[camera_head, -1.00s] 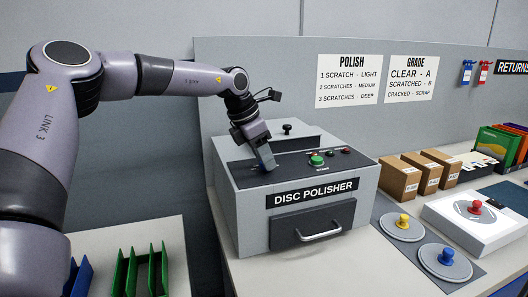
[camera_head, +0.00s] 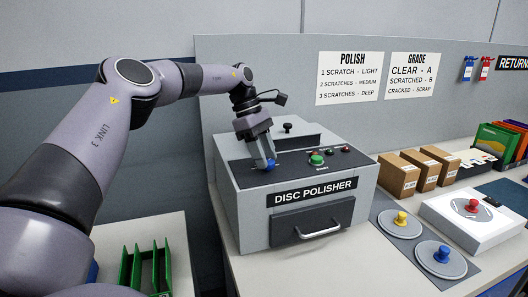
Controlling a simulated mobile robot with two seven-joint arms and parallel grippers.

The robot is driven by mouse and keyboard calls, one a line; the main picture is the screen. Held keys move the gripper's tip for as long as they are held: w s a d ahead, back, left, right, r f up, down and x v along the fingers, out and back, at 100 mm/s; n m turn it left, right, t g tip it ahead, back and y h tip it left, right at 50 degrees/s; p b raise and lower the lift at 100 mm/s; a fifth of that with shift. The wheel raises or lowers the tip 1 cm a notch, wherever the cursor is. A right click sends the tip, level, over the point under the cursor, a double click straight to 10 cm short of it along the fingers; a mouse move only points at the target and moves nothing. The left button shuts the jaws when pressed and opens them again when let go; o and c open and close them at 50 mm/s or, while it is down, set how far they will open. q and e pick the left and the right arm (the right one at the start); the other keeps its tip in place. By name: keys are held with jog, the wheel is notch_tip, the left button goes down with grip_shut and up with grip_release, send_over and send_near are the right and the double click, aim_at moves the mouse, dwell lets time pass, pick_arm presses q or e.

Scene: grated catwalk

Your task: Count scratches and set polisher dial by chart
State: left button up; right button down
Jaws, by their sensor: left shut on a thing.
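The grey disc polisher (camera_head: 300,228) stands on the bench, its dark drawer front with a metal handle facing me. My left gripper (camera_head: 268,163) points down at the left of its dark top panel and is shut on a blue dial (camera_head: 271,166). The fingers hide most of the dial, so its setting cannot be read. A green button (camera_head: 316,160) and small lamps sit to the right. The polish chart (camera_head: 349,78) reads 1 scratch light, 2 scratches medium, 3 scratches deep. The grade chart (camera_head: 412,76) hangs beside it. No scratches can be made out. My right gripper is out of view.
Discs with a yellow knob (camera_head: 401,218) and a blue knob (camera_head: 442,254) lie on a grey mat right of the polisher. A white box (camera_head: 470,229) with a red knob, cardboard boxes (camera_head: 420,168) and a green rack (camera_head: 145,268) stand around.

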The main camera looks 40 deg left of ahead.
pick_arm(q)
jog(key=shift+w+m+g, duration=0.1)
jog(key=shift+m+g, duration=0.4)
jog(key=shift+m, duration=0.6)
jog(key=o, duration=1)
jog(key=shift+o, duration=0.2)
